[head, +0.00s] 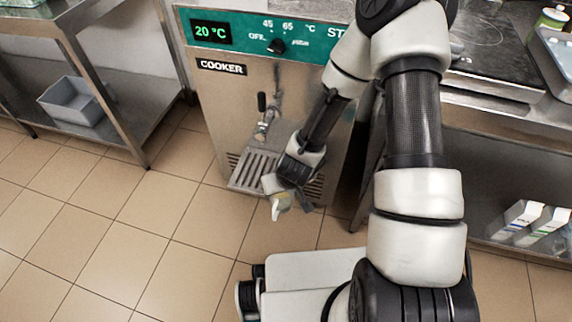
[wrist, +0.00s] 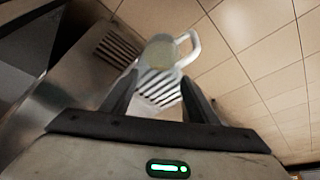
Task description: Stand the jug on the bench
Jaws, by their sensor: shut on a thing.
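The jug (head: 279,203) is small and pale, held low in front of the cooker's drip grille in the head view. In the wrist view the jug (wrist: 160,52) shows a yellowish inside and a white handle that points up and to the right. My gripper (head: 288,186) is shut on the jug, with a finger on each side in the wrist view (wrist: 160,92). The jug's lower part is partly hidden. A steel bench (head: 490,87) with a dark plate on top stands at the right, behind my arm.
The cooker (head: 222,95) stands ahead, with a tap (head: 266,115) above its drip grille (head: 252,170). A steel table at the left has a grey bin (head: 75,101) on its lower shelf. Cartons (head: 535,222) lie under the right bench. The tiled floor (head: 120,225) at the left is clear.

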